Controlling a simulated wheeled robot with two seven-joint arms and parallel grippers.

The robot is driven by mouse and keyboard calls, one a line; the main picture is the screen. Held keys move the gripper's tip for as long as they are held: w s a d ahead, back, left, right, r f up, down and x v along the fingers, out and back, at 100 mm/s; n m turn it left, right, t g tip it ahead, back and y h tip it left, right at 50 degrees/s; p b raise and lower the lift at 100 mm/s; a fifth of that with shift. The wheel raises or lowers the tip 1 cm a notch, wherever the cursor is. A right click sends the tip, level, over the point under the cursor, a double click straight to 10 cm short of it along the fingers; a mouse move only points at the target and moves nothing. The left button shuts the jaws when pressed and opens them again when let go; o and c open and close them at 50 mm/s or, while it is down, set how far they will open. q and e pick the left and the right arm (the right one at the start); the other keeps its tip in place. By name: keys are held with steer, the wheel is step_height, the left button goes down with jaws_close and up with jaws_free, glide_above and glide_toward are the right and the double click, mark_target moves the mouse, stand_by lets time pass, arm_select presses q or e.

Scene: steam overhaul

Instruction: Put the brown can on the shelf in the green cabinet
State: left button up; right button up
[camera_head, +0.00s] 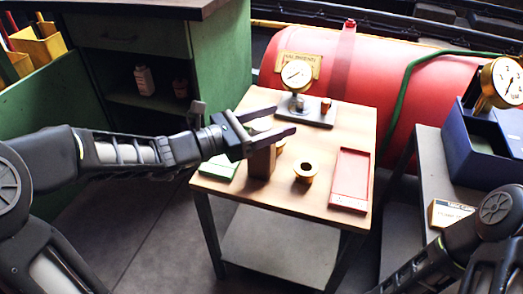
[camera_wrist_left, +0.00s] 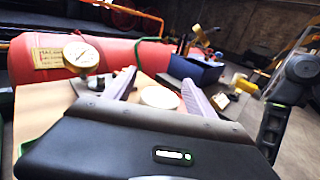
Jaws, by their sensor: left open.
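The brown can (camera_head: 262,163) stands on the small wooden-topped table, partly hidden behind the near finger of my left gripper (camera_head: 271,122). The gripper is open, with one finger on each side of a pale round top (camera_head: 262,125). The pale disc also shows between the fingers in the left wrist view (camera_wrist_left: 160,97). It looks like the can's top, but I cannot tell for sure, nor whether the fingers touch it. The green cabinet (camera_head: 222,60) stands at the back left.
The table (camera_head: 325,215) also holds a brass bushing (camera_head: 306,172), a red tray (camera_head: 350,180), a green item (camera_head: 219,168) and a pressure gauge (camera_head: 297,76). A red tank (camera_head: 400,75) lies behind. A blue box (camera_head: 480,145) stands at right. Floor shows between cabinet and table.

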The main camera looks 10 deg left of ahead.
arm_select(q)
steer(key=shift+c, duration=0.6)
jaws_close()
stand_by(0.5)
